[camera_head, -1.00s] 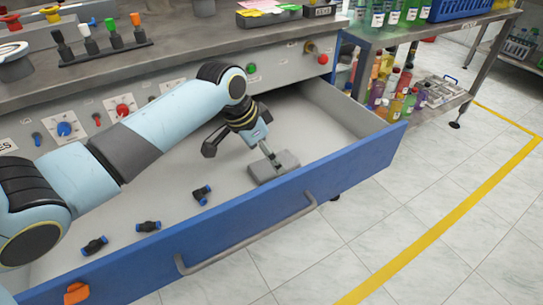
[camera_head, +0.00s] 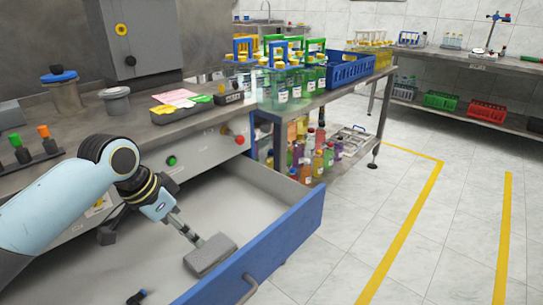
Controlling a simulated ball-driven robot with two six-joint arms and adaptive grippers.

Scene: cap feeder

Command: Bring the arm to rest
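My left arm comes in from the left over the open blue-fronted drawer (camera_head: 285,243). My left gripper (camera_head: 183,228) points down into the drawer, at a grey block (camera_head: 211,256) on the drawer floor. Its thin dark end reaches the near edge of the block; whether it touches or holds the block is unclear. Whether the fingers are open or shut cannot be made out. A dark piece shows left of the wrist.
Bottles (camera_head: 290,85) and a blue crate (camera_head: 352,68) stand on a table at the back. The floor at right is clear.

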